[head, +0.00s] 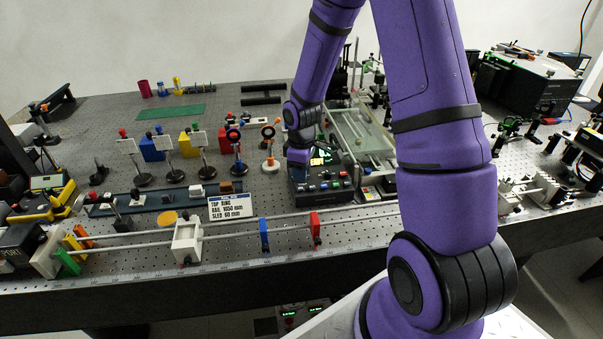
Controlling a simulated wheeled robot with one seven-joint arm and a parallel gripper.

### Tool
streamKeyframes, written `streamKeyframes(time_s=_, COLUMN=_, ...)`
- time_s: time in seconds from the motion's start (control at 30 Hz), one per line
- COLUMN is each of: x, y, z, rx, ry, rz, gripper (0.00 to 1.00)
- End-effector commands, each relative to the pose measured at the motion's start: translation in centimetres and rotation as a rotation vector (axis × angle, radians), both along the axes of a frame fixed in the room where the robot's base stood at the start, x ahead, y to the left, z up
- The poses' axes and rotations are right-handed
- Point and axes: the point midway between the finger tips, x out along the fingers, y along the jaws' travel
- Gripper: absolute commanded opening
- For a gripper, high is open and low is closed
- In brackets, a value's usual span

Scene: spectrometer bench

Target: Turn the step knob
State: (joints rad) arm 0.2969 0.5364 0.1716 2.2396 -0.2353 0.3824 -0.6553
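A black control box (322,191) with a small lit screen and several coloured buttons or knobs stands near the middle of the bench. The step knob cannot be told apart from the other controls at this size. My gripper (299,156) hangs over the back left part of this box, close to its lit screen. Its fingers are too small and shadowed to see whether they are open or shut, or whether they touch anything. My purple wrist and hand hide part of the box's back left side.
A rail with a white sled (187,241), a blue block (264,234) and a red block (315,228) runs along the bench front. Post-mounted optics (270,144) stand left of the box. A glass-topped frame (362,135) stands behind right. A large black unit (522,88) is far right.

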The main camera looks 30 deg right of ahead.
Motion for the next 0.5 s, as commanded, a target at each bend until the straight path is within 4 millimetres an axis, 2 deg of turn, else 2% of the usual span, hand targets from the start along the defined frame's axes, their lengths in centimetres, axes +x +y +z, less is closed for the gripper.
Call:
streamKeyframes(time_s=0.13, x=-0.02, y=-0.03, z=-0.80, rx=-0.001, ry=-0.001, rz=0.000, gripper=0.32)
streamKeyframes(time_s=0.4, x=-0.01, y=-0.02, z=-0.94, rx=-0.001, ry=-0.001, rz=0.000, gripper=0.32)
streamKeyframes(time_s=0.43, x=-0.01, y=-0.02, z=-0.93, rx=-0.001, ry=-0.001, rz=0.000, gripper=0.30)
streamKeyframes(time_s=0.5, x=-0.01, y=-0.02, z=-0.93, rx=-0.001, ry=-0.001, rz=0.000, gripper=0.14)
